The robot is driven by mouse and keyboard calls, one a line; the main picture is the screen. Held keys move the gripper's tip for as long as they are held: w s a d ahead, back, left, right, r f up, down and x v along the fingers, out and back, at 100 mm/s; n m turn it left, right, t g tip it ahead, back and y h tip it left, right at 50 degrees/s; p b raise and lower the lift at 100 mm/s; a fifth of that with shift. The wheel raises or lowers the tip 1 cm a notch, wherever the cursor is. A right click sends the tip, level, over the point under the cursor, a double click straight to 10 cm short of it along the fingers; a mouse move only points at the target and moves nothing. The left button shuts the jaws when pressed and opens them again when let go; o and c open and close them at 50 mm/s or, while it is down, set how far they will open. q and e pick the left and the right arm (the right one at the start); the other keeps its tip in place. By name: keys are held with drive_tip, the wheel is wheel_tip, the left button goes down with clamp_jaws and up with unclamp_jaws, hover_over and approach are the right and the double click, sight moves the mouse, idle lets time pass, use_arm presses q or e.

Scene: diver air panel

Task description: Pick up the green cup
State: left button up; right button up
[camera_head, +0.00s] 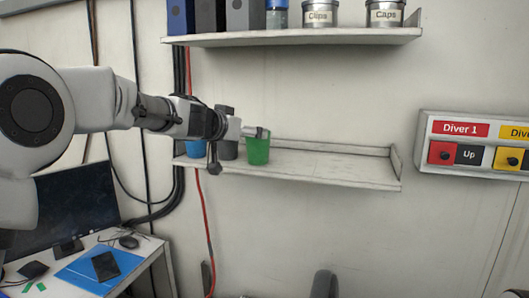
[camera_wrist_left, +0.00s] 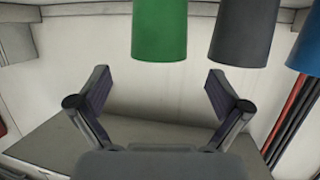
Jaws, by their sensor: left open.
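The green cup (camera_head: 258,150) stands upright on the lower wall shelf, at the right end of a row of cups. It also shows in the left wrist view (camera_wrist_left: 160,30), which is upside down, with its lower part cut off by the picture edge. My left gripper (camera_head: 258,132) is at the cup's rim in the head view. In the wrist view the open fingers of my left gripper (camera_wrist_left: 156,80) are spread wide, with nothing between them. The green cup lies beyond the fingertips, roughly between their lines.
A dark grey cup (camera_head: 229,148) stands close beside the green cup, with a blue cup (camera_head: 194,148) further left. The lower shelf (camera_head: 330,168) is bare to the right. An upper shelf (camera_head: 350,37) with tins and binders hangs above.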

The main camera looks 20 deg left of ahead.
use_arm(q)
drive_tip(key=shift+w+d+f, duration=0.1)
drive_tip(key=shift+w+d, duration=0.1)
drive_tip(key=shift+d, duration=0.05)
drive_tip(key=x, duration=0.4)
drive_tip(key=p+x, duration=0.1)
drive_tip(key=x, duration=0.1)
drive_tip(key=shift+a+f, duration=0.2)
drive_tip(key=shift+a, duration=0.15)
drive_tip(key=shift+w+d+f, duration=0.15)
drive_tip(key=shift+w, duration=0.05)
drive_tip(key=shift+s+d, duration=0.1)
drive_tip(key=shift+s, duration=0.25)
drive_tip(key=shift+c, duration=0.7)
drive_tip(key=shift+s+r, duration=0.15)
drive_tip(key=shift+r, duration=0.15)
drive_tip(key=c, duration=0.9)
drive_tip(key=shift+f, duration=0.15)
